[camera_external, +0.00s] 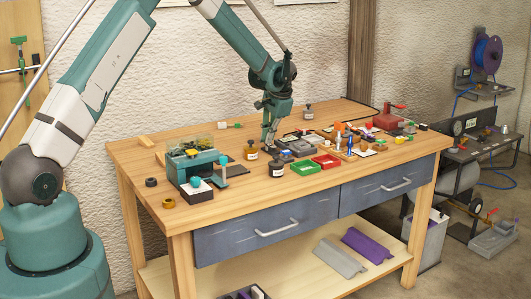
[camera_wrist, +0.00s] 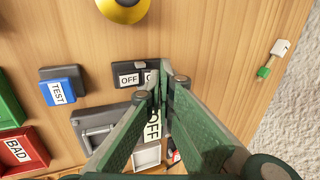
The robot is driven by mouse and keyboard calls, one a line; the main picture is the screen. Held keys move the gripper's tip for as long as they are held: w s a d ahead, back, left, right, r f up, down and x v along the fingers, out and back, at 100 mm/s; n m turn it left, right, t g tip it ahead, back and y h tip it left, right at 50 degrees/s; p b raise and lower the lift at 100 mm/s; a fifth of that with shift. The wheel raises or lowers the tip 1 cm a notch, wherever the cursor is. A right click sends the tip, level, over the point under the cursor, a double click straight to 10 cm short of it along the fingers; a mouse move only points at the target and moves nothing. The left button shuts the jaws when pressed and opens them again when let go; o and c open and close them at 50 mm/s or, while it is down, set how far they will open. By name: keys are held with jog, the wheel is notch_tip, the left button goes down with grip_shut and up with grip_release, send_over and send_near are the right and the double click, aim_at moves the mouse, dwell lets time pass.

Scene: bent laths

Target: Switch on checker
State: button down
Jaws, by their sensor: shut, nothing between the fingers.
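In the wrist view, a black switch block (camera_wrist: 128,76) lies on the wooden bench, with a white OFF label and a second white label partly hidden by my fingers. My gripper (camera_wrist: 162,88) is shut and empty, its fingertips over the right end of this block; I cannot tell whether they touch it. A grey box (camera_wrist: 92,124), perhaps the checker, sits just below the block. Another OFF label (camera_wrist: 153,126) shows between my fingers beside it. A blue TEST button (camera_wrist: 61,92) is to the left. In the external view my gripper (camera_external: 267,146) points down at the bench, beside the grey box (camera_external: 300,147).
A red BAD tray (camera_wrist: 20,150) and a green tray (camera_wrist: 8,105) lie left in the wrist view. Bare wood lies around the block's upper side.

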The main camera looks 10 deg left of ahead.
aim_at(270, 145)
jog(key=shift+w+a+f+g+h, duration=0.1)
jog(key=shift+w+f+g+h, duration=0.1)
jog(key=shift+g+h, duration=0.1)
jog(key=shift+s, duration=0.1)
jog(key=shift+s+d+r, duration=0.1)
jog(key=shift+s+d, duration=0.1)
jog(key=shift+s+d+r+b, duration=0.1)
jog(key=shift+s+d+b, duration=0.2)
dwell(0.5)
jog(key=shift+r, duration=0.15)
notch_tip(270, 145, up, 14)
jog(key=p, duration=0.1)
dwell(0.7)
dwell(0.5)
